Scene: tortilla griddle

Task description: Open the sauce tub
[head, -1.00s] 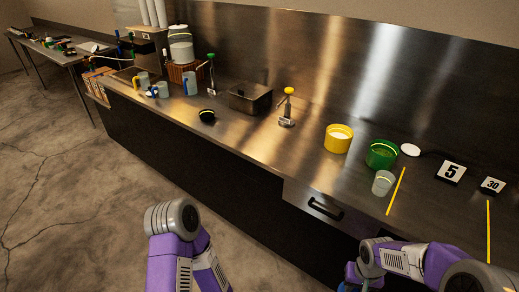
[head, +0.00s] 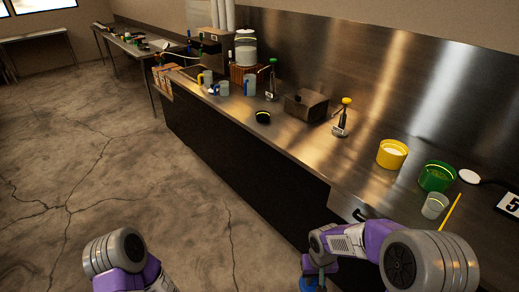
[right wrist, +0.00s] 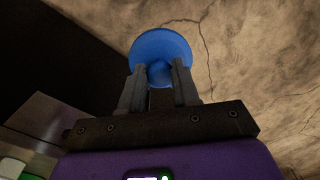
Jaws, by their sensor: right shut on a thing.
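My right gripper (right wrist: 160,78) is shut on a round blue piece (right wrist: 160,52), held over the floor in front of the counter. The blue piece (head: 312,284) is only just visible at the bottom of the head view. No label marks the sauce tub, so I cannot tell which container it is. A yellow tub (head: 392,155) with white in its top and a green tub (head: 436,177) stand on the counter at right. A small dark round tub (head: 263,117) stands further left. My left arm shows at bottom left, its gripper out of view.
The steel counter (head: 300,150) runs from upper left to lower right. It holds a metal box (head: 306,105), a yellow-topped pump (head: 341,118), a grey cup (head: 435,205), and a white disc (head: 468,176). The concrete floor (head: 120,170) is open at left.

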